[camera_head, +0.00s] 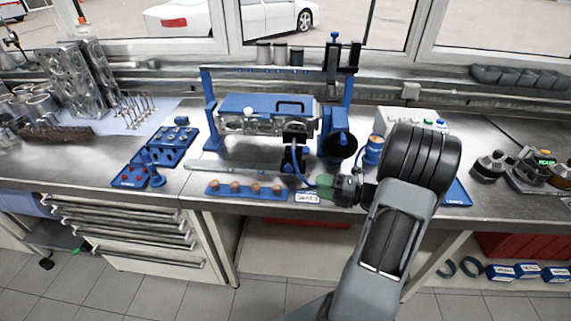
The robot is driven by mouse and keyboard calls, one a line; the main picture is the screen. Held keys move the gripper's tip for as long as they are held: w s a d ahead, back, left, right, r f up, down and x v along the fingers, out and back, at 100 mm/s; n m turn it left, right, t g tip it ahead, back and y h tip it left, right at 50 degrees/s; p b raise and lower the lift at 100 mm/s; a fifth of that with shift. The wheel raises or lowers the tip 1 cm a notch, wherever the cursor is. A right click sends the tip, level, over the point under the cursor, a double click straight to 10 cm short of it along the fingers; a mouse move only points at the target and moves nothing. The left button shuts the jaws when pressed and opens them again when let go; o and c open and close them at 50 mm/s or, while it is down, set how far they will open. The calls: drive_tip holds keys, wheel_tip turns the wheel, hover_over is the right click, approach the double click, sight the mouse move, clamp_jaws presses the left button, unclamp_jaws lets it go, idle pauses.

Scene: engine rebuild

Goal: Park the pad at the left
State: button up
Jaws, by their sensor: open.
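A flat blue pad (268,105) with a black handle lies on top of a silver engine part (250,125), inside a blue frame on the bench. I take this plate for the task's pad, but I cannot be sure. My arm rises from the lower middle, and its thick black wrist stands right of the frame. My gripper (352,190) shows small and dark at the wrist's left, low near the bench's front edge. It is open and apart from the pad. The wrist hides part of it, and its fingertips are hard to make out.
A blue strip (240,194) with several copper-coloured parts lies in front of the frame. Blue trays (172,145) stand left of it. A black wheel (340,146) and a grey control box (395,118) stand at its right. Bare steel shows at the front left (75,175).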

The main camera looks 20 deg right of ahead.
sight(291, 170)
drive_tip(key=w+d+m+t, duration=0.1)
drive_tip(key=w+d+f+m+t+h, duration=0.1)
drive_tip(key=m, duration=0.1)
drive_tip(key=shift+d+m, duration=0.3)
drive_tip(key=p+x, duration=0.1)
drive_tip(key=x, duration=1.1)
drive_tip(key=shift+w+a+r, duration=0.15)
drive_tip(key=shift+w+a, duration=0.05)
drive_tip(key=shift+a, duration=0.05)
drive_tip(key=shift+c, duration=0.3)
clamp_jaws()
drive_tip(key=shift+p, duration=0.3)
